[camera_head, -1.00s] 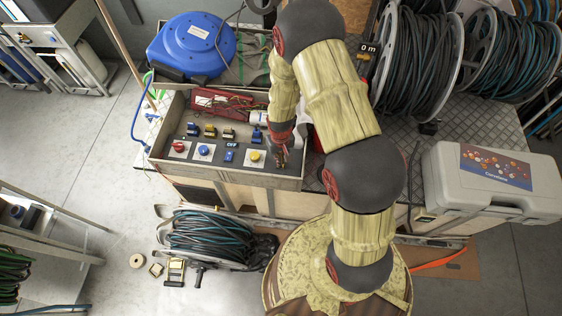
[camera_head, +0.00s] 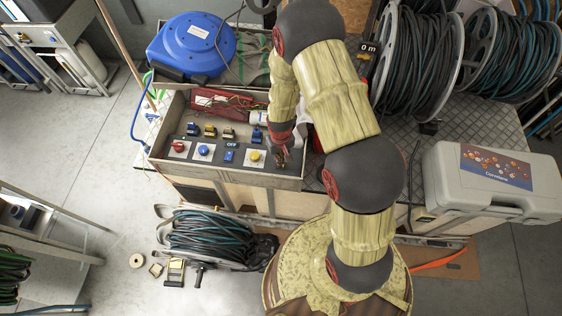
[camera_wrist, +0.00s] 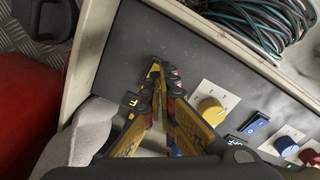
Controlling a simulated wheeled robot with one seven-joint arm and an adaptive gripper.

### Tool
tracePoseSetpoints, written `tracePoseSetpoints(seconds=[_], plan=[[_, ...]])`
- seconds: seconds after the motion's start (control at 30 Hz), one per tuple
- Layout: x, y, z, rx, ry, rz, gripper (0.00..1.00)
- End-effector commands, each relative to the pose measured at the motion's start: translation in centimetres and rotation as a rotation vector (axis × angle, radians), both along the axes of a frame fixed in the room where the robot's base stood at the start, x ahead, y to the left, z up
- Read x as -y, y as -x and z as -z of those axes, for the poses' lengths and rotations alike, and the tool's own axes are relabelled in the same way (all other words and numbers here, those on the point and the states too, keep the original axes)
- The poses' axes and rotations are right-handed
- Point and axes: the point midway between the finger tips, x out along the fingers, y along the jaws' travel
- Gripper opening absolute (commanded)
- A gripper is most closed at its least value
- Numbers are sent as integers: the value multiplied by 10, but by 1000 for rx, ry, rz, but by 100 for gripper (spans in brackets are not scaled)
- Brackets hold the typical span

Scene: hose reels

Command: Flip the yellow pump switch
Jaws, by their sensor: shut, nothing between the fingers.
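My gripper (camera_head: 282,162) is over the panel's right end, beside the knob. In the wrist view my gripper (camera_wrist: 157,72) has its fingertips together with nothing between them, apart from the knob. Which way the knob is set is too small to tell.
A blue rocker switch (camera_wrist: 255,124), a blue knob (camera_wrist: 285,145) and a red knob (camera_wrist: 311,157) line the panel. Several blue and yellow toggles (camera_head: 210,130) stand behind. A raised rim (camera_head: 240,180) edges the box. Hose reels (camera_head: 418,62) and a grey case (camera_head: 490,190) are at the right.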

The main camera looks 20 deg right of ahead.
Motion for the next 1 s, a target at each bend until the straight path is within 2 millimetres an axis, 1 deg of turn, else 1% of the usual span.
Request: tracePoseSetpoints(seconds=[1.0], plan=[[0, 0, 14, 0, 0, 0, 0]])
